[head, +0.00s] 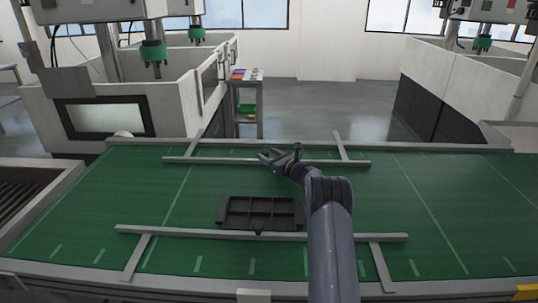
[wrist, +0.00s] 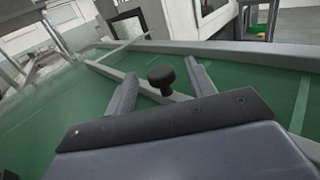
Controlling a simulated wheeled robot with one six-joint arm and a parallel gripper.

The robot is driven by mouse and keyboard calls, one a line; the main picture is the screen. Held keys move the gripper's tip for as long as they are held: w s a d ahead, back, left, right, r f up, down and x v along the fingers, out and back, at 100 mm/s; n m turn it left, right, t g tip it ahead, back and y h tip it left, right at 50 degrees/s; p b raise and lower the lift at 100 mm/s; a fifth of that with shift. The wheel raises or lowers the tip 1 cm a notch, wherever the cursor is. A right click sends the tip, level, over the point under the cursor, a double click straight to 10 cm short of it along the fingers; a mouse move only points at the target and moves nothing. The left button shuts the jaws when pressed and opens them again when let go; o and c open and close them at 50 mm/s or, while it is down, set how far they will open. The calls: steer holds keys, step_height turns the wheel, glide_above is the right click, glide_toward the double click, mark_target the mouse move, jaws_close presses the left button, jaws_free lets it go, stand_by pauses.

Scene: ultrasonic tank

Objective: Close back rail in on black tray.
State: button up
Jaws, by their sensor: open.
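The black tray (head: 262,213), with several compartments, lies on the green belt against or very near the front rail (head: 180,232). The back rail (head: 220,160) is a long grey bar farther back, with a wide strip of bare belt between it and the tray. My gripper (head: 277,154) is over the back rail near its middle. In the wrist view, my gripper (wrist: 163,68) is open, its two fingers on either side of a black knob (wrist: 162,78) on the back rail (wrist: 145,88). Whether the fingers touch the knob I cannot tell. The tray is not in the wrist view.
Each rail has side arms, such as the back right one (head: 340,146) and front left one (head: 136,258). A raised grey border (head: 440,147) runs along the belt's far edge. The green belt (head: 430,215) is clear to the right.

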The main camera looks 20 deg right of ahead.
steer(key=shift+c, duration=0.4)
jaws_close()
